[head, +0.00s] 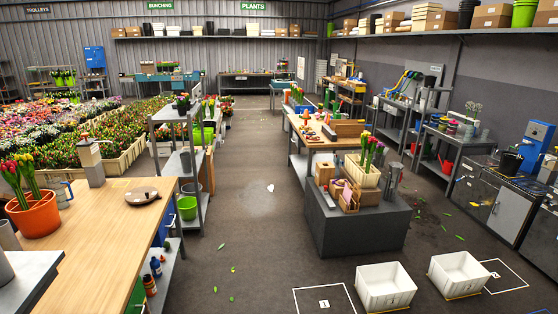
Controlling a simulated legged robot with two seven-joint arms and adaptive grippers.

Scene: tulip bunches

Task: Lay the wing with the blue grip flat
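I cannot make out a wing with a blue grip anywhere in the head view. Blue parts show on a machine (541,136) at the right edge, but they are too small to tell whether one is a grip. A dark grey rack at the back right holds yellow and blue hose-like items (412,82), also too small to tell apart. Neither of my grippers nor my arms is in view.
A wooden bench (110,225) with an orange tulip pot (35,212) stands at the left. A dark grey block (345,232) bears boxes and tulips. Two white crates (385,286) (459,273) sit on the floor. The middle aisle (262,215) is open, with scattered leaves.

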